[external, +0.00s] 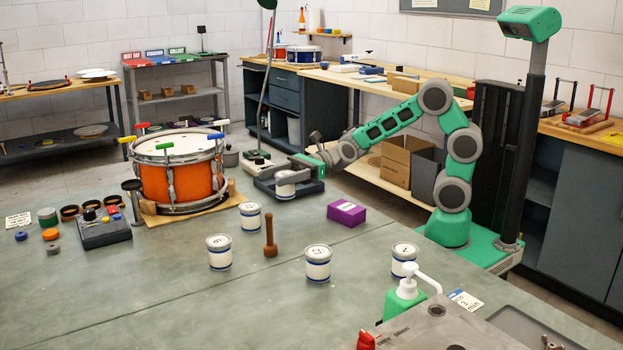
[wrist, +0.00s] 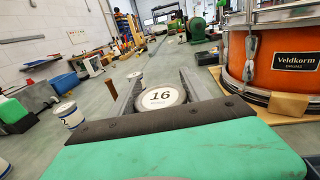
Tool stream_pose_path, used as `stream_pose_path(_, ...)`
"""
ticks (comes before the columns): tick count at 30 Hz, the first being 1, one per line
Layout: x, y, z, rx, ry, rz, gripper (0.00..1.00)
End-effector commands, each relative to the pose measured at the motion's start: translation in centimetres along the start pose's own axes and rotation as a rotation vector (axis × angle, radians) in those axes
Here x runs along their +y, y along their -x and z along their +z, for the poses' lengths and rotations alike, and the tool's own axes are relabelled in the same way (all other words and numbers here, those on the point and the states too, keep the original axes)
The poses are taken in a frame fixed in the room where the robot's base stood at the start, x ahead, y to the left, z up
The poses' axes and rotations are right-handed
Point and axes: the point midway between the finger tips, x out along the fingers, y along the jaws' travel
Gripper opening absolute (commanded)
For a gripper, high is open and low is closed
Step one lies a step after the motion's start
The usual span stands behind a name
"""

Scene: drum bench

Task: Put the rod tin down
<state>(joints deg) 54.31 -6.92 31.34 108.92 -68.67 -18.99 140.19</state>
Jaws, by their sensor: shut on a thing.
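In the wrist view a white-lidded tin marked 16 (wrist: 160,97) sits between the two grey fingers of my gripper (wrist: 161,88), which is shut on it. In the external view my gripper (external: 303,168) is at the far edge of the bench, right of the orange drum, and holds the white tin (external: 285,187). Similar white tins with blue bands stand on the bench: one near the drum (external: 250,216), others (external: 219,252) (external: 318,263) (external: 404,259) nearer the camera.
A wooden mallet-like piece (external: 270,237) stands upright among the tins. A purple box (external: 346,213) lies to the right. A green pump bottle (external: 404,300) is at the front. The bench's left front is clear.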

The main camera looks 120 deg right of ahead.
Motion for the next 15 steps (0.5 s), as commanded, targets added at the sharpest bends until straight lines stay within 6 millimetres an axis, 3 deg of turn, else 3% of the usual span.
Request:
stream_pose_path(1, 0.0, 0.0, 1.8, -0.003, 0.003, 0.000, 0.06)
stream_pose_path(3, 0.0, 0.0, 3.1, -0.002, 0.003, -0.001, 0.06)
stream_pose_path(9, 0.5, -0.3, 4.4, 0.000, -0.001, 0.011, 0.06)
stream_pose_path(11, 1.5, -0.8, 4.4, 0.000, -0.001, 0.031, 0.06)
stream_pose_path(15, 6.1, -2.5, 5.8, -0.004, 0.005, 0.118, 0.06)
